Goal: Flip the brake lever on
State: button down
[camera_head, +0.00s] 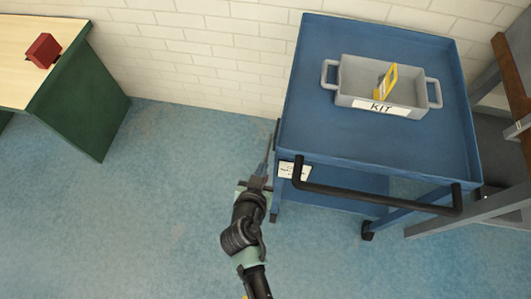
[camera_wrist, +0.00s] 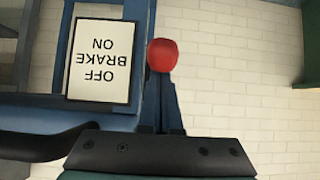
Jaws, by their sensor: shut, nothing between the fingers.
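The brake lever's round red knob (camera_wrist: 162,55) shows in the wrist view, just beyond my fingertips. Its shaft is hidden, and I cannot tell whether the fingers touch it. A white label (camera_wrist: 101,61) reading OFF, BRAKE, ON appears upside down to the left of the knob. The label also shows in the head view (camera_head: 294,171), on the near left corner of the blue cart (camera_head: 300,110). My gripper (camera_head: 268,153) is shut and empty beside that corner. In the wrist view, its closed fingers (camera_wrist: 165,100) point toward the knob.
The cart's black push handle (camera_head: 375,199) sticks out right of my gripper. A grey KIT box (camera_head: 350,96) with a yellow item stands on the cart. A green-sided table (camera_head: 85,105) with a red block (camera_head: 43,50) is at the left. Blue floor between is clear.

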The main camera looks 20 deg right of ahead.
jog(key=shift+d+f+b, duration=0.1)
jog(key=shift+f+b, duration=2.2)
jog(key=shift+b, duration=0.05)
jog(key=shift+f, duration=0.1)
jog(key=shift+s+f, duration=0.1)
jog(key=shift+f, duration=0.05)
